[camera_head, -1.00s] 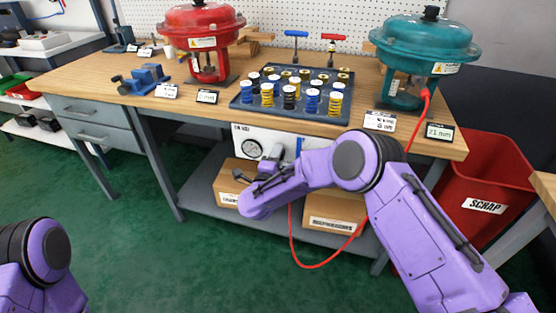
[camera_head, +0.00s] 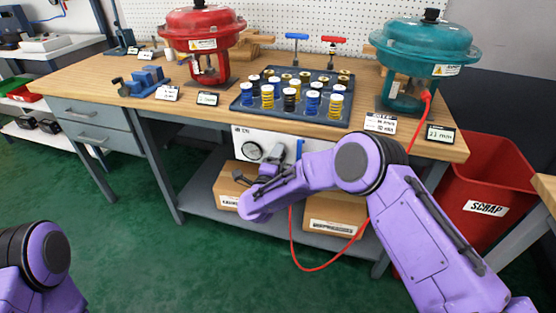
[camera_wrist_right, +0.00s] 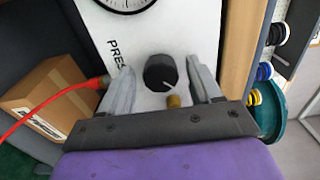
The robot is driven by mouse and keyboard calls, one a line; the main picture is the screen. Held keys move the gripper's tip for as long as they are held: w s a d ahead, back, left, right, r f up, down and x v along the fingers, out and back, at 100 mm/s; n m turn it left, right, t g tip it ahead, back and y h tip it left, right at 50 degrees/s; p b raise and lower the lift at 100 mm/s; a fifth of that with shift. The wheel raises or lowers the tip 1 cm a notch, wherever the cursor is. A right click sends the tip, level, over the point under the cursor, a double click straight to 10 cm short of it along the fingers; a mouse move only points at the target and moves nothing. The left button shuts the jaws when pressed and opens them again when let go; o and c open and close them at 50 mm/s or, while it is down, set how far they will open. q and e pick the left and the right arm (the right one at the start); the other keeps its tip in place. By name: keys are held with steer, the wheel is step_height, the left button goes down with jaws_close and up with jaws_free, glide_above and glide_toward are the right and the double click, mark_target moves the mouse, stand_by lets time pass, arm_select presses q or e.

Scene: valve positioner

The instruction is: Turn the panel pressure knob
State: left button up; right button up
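The black pressure knob (camera_wrist_right: 160,73) with a pale pointer mark sits on the white panel in the right wrist view. My right gripper (camera_wrist_right: 161,67) has one grey finger on each side of it, with gaps visible between the fingers and the knob. In the head view my right gripper (camera_head: 276,158) is at the panel front (camera_head: 318,147), and the knob is hidden there. The gauge (camera_head: 250,151) is on the panel to the left of the gripper. Only a link of my left arm shows; its gripper is out of view.
A red hose (camera_wrist_right: 50,101) plugs into a fitting beside the knob, and a small brass fitting (camera_wrist_right: 173,101) lies close to it. Cardboard boxes (camera_head: 334,213) stand on the shelf below. The bench (camera_head: 100,75) holds red and teal valve actuators and a spring tray (camera_head: 243,102).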

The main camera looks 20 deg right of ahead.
steer(key=v, duration=1)
steer(key=shift+s+a, duration=0.2)
steer(key=shift+s, duration=0.05)
steer(key=s+d+f+n+g+y+p, duration=0.2)
steer(key=s+f+n+y, duration=0.2)
steer(key=s+f+n, duration=0.25)
steer(key=s+d+f+n+g+y+p, duration=0.2)
steer(key=s+f+n+y+p, duration=0.1)
steer(key=s+f+n, duration=0.4)
steer(key=s+d+n+g+p, duration=0.2)
steer(key=s+d, duration=0.4)
steer(key=s, duration=0.6)
steer(key=s+d+n+g+p, duration=0.2)
steer(key=s+d+g+p, duration=0.2)
steer(key=s, duration=0.8)
steer(key=shift+d+g, duration=0.9)
steer(key=shift+d, duration=0.3)
